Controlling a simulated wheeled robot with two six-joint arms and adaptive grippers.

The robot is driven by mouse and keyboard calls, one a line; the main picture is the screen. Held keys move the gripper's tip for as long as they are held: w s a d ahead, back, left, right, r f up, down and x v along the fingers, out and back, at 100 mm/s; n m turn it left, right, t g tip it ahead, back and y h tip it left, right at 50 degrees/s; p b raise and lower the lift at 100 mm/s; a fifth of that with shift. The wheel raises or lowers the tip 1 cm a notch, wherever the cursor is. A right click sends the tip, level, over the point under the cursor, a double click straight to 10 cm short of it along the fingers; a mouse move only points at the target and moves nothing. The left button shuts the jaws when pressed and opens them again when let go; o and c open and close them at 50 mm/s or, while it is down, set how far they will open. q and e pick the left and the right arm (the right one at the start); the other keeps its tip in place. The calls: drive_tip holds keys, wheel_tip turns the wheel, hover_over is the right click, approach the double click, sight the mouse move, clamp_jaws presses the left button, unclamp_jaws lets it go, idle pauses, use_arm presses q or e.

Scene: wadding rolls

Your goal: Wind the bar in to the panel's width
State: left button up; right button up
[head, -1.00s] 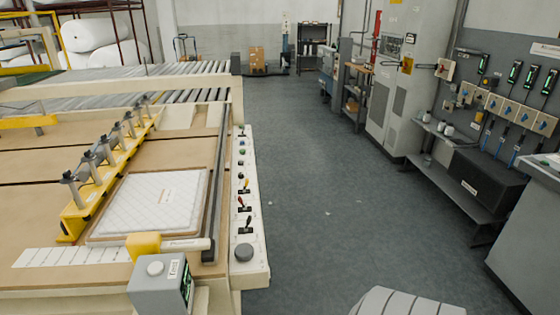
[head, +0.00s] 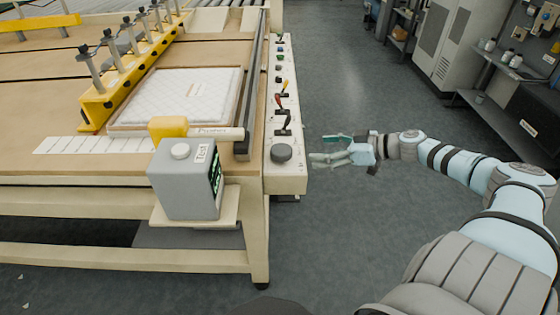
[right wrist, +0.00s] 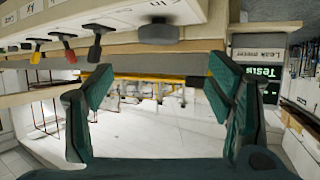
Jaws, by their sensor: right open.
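The yellow bar (head: 128,72) with several upright clamp posts lies slantwise across the tan table, left of the panel. The white quilted panel (head: 185,92) lies flat on a wooden board, with a gap between it and the bar. A grey round knob (head: 281,153) sits at the near end of the cream control strip (head: 284,178); it also shows in the right wrist view (right wrist: 158,32). My right gripper (head: 319,149) is open and empty, just right of the strip's near end, apart from the knob. Its two green fingers (right wrist: 160,86) are spread wide. My left gripper is out of view.
Red, yellow and black levers (head: 281,104) stand along the strip beyond the knob. A grey meter box (head: 187,180) with a green display stands at the table's front corner. A dark rail (head: 250,90) runs beside the strip. The floor right of the table is clear.

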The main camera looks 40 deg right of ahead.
sight(283, 150)
drive_tip(key=b+x, duration=0.6)
drive_tip(key=b, duration=0.1)
drive_tip(key=shift+d+f+b, duration=0.1)
drive_tip(key=shift+b, duration=0.3)
drive_tip(key=x, duration=0.8)
drive_tip(key=shift+w+r, duration=0.1)
drive_tip(key=shift+r, duration=0.2)
drive_tip(key=c, duration=1.1)
drive_tip(key=shift+c, duration=0.3)
